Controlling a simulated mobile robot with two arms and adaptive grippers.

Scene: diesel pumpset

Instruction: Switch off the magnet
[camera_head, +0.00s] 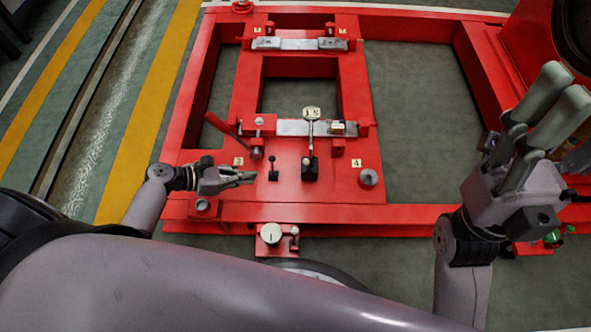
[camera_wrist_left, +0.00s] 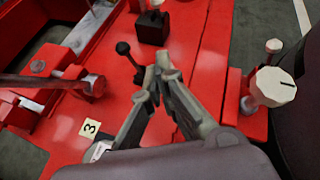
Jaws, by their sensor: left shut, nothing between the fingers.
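Which part switches the magnet is not labelled. A white round knob (camera_head: 271,234) with a dark line on its face sits at the red frame's front edge; it also shows in the left wrist view (camera_wrist_left: 277,87). A small black-knobbed lever (camera_head: 273,167) stands on the red plate, also in the left wrist view (camera_wrist_left: 129,59). A black block (camera_head: 310,170) with an upright rod is to its right. My left gripper (camera_head: 250,178) is shut and empty, left of the small lever, its tips pointing towards it. My right gripper (camera_head: 562,82) points up at the right; its finger gap is unclear.
The red frame (camera_head: 400,215) spreads across the middle, with raised beams and openings. Number tags, including tag 3 (camera_wrist_left: 90,127), mark metal fittings. A bolt-like post (camera_head: 368,178) stands right of the block. Yellow floor stripes (camera_head: 160,90) run at the left.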

